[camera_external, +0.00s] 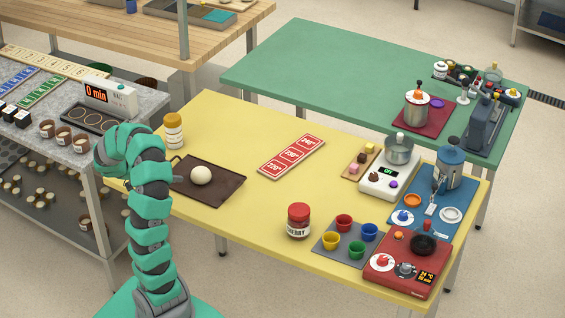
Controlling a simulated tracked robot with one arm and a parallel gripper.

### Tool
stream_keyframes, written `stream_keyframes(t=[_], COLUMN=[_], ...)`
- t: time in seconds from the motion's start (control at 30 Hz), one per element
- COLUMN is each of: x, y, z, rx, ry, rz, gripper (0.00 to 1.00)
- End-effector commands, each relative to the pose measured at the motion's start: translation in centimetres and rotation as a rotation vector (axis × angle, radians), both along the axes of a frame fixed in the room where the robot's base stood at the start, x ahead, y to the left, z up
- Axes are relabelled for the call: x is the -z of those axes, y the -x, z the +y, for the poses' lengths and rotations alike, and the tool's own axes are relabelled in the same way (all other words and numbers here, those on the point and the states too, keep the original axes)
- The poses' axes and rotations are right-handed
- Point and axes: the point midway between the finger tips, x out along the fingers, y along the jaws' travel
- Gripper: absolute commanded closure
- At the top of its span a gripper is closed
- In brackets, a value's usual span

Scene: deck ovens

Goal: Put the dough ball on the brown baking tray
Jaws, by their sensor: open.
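The cream dough ball (201,174) rests on the dark brown baking tray (222,194), left of the tray's middle. The tray lies flat at the left end of the yellow table. My arm stands in front of the tray's left side.
A cream jar (173,131) with an orange lid stands behind the tray. A red card strip (292,156) and a cherry jar (298,221) lie to the right. A grey counter (60,95) is at the left.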

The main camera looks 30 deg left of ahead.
Motion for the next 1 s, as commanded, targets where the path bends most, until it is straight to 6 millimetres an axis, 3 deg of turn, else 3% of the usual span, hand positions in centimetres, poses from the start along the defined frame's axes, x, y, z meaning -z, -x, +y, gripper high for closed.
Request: stream_keyframes(t=[0.37,0.47,0.53,0.67,0.8,0.9,1.0], x=[-0.3,-1.5,-3.3,-9.9,-18.7,-25.5,-31.3], y=[0.0,-1.7,-4.0,-9.6,-14.3,-16.1,-16.7], z=[0.2,0.7,1.4,2.5,2.3,1.3,-0.2], rx=[0.000,-0.008,-0.027,-0.098,-0.223,-0.327,-0.436], ry=[-0.010,-0.076,-0.166,-0.383,-0.550,-0.615,-0.630], rz=[-0.006,-0.038,-0.083,-0.222,-0.381,-0.486,-0.562], gripper=[0.20,0.20,0.20,0.20,0.20,0.20,0.20])
